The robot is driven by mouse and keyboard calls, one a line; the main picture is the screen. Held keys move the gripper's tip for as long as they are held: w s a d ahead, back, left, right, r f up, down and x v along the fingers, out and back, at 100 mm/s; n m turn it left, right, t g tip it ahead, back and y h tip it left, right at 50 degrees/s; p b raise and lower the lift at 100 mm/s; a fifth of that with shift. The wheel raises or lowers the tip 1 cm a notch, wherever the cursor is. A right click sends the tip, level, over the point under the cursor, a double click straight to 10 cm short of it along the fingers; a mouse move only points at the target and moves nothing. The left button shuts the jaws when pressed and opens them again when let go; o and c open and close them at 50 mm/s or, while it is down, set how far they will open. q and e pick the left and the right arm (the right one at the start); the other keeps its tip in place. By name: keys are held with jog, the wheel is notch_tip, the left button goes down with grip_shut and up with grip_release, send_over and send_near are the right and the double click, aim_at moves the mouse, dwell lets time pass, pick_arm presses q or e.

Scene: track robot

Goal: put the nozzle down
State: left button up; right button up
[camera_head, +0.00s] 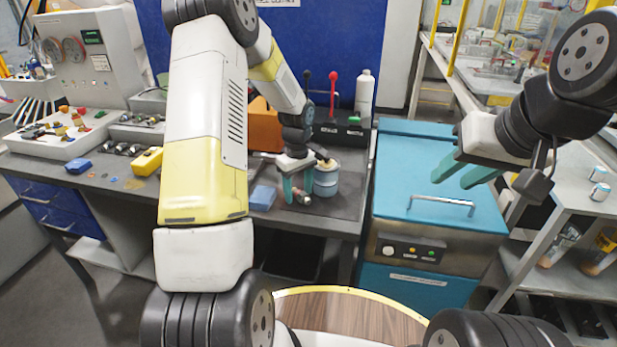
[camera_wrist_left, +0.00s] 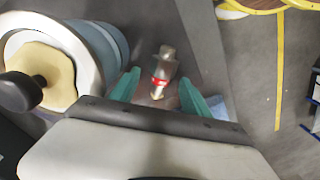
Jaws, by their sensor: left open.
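The nozzle (camera_head: 303,198) is a small metal piece with a red band, on the dark mat at the front of the workbench. In the left wrist view the nozzle (camera_wrist_left: 164,70) lies between the two green fingertips, with gaps visible beside it. My left gripper (camera_head: 297,186) is open and low over the mat, around the nozzle; it also shows in the left wrist view (camera_wrist_left: 159,84). In the head view the fingers partly hide the nozzle. My right gripper (camera_head: 453,180) is open and empty above the teal machine.
A blue-grey canister (camera_head: 326,183) stands close beside the left gripper. A blue block (camera_head: 263,197) lies to its left. A white bottle (camera_head: 364,92) and an orange box (camera_head: 265,126) stand behind. The teal machine (camera_head: 400,160) adjoins the bench on the right.

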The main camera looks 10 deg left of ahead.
aim_at(298, 191)
pick_arm(q)
jog(key=shift+r, duration=0.15)
notch_tip(298, 191, up, 12)
jog(key=s+d+r+m+t, duration=0.1)
jog(key=s+r+m+t, duration=0.25)
jog(key=s+r, duration=0.75)
jog(key=s+d+r+m+t+h, duration=0.1)
jog(key=s+r+m, duration=0.1)
jog(key=s, duration=0.5)
jog(key=s+d+r+m+t+h, duration=0.1)
jog(key=s+r+m, duration=0.1)
jog(key=s+m, duration=0.3)
jog(key=s, duration=0.3)
jog(key=shift+r+t, duration=0.25)
jog(key=shift+t, duration=0.1)
jog(key=shift+d, duration=0.1)
